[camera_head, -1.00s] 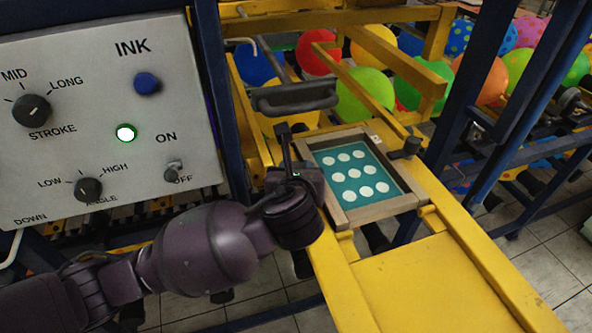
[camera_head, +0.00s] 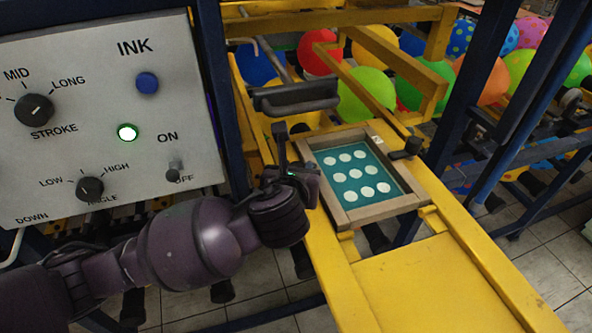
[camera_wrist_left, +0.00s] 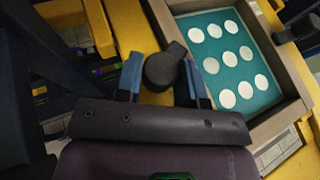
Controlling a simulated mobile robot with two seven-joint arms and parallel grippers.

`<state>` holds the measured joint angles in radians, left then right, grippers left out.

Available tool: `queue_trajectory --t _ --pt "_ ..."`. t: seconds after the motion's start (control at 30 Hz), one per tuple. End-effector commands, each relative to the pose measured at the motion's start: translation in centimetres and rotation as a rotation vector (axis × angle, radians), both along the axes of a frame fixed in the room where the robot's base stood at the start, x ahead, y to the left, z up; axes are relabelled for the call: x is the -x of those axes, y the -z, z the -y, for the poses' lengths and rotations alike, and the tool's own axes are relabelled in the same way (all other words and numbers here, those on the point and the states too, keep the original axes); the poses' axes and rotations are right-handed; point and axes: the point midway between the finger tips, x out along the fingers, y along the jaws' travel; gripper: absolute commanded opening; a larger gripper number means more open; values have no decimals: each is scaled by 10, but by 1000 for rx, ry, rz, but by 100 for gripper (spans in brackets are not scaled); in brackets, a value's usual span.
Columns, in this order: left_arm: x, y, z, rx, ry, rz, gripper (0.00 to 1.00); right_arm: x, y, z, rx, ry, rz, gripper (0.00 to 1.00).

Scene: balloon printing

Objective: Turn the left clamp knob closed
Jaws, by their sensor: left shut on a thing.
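The left clamp knob (camera_wrist_left: 164,70) is black and round with a short lever-like arm, beside the wooden frame's left edge. My left gripper (camera_wrist_left: 160,63) is shut on it, with one blue-padded finger on each side. In the head view my left gripper (camera_head: 290,140) reaches the frame's left side and largely hides this knob. The wooden frame (camera_head: 347,222) holds a teal plate with several white dots. My right gripper is not in view.
The right clamp knob (camera_head: 411,146) sits at the frame's right edge. A grey control panel (camera_head: 60,150) with dials stands at left. A dark handle (camera_head: 295,97) on the yellow machine is just behind the gripper. Balloons lie behind; the yellow front plate (camera_head: 440,285) is clear.

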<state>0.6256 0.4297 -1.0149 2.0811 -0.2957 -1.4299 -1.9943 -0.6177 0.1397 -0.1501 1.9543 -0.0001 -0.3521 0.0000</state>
Motion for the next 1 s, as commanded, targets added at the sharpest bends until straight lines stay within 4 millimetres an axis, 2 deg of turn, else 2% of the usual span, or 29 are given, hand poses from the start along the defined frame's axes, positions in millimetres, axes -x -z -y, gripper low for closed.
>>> queue_trajectory --t 0.63,0.67,0.8,1.0 --pt "0 -1 1 2 5 1 12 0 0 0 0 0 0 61" --pt "0 -1 1 2 5 1 39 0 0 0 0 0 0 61" --pt "0 0 0 1 4 1 60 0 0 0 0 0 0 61" --pt "0 0 0 0 3 1 61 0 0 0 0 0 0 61"
